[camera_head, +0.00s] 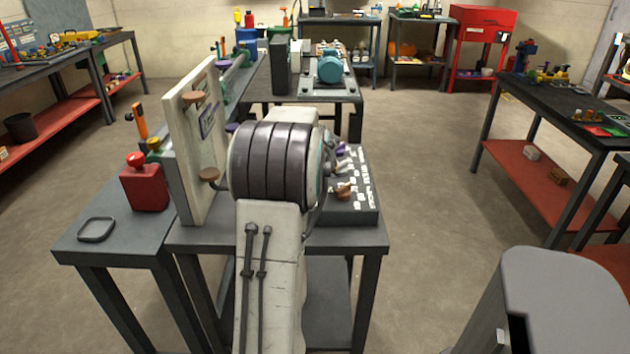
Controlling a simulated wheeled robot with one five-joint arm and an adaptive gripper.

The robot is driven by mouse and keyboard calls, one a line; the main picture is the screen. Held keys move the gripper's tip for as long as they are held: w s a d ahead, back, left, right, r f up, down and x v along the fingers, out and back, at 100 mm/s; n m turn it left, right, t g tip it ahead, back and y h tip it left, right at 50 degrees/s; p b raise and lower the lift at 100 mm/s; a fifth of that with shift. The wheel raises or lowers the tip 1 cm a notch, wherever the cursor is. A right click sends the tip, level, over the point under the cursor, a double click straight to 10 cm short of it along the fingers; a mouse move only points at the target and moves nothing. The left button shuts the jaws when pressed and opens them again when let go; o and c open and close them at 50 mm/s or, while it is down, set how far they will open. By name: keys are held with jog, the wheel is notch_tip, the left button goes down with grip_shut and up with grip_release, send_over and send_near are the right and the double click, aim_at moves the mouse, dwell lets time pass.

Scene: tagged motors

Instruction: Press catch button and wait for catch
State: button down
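My pale arm with its dark banded joint rises in the middle of the view and hides part of the workbench. My gripper is hidden behind this joint, and I cannot see its fingers. A dark control panel (367,205) with white markings and several small knobs lies on the bench, right of the joint. A red box (146,188) with a round red button (136,159) on top stands at the left. No button is readably labelled as the catch button. An upright pale board (197,140) with brown knobs stands between the red box and my arm.
A dark ring-shaped item (96,229) lies on the low left table (130,238). A bench with a teal motor (330,67) stands behind. Side benches line the left and right (560,100). Open floor (440,190) lies right of the central bench.

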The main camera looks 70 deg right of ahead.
jog(key=shift+f+b, duration=0.6)
jog(key=shift+f, duration=0.1)
dwell(0.6)
jog(key=shift+r, duration=0.2)
jog(key=shift+r+p, duration=0.5)
jog(key=shift+r, duration=0.15)
jog(key=shift+r, duration=0.1)
jog(key=shift+r+p, duration=2.25)
jog(key=shift+r, duration=0.65)
jog(key=shift+w, duration=0.1)
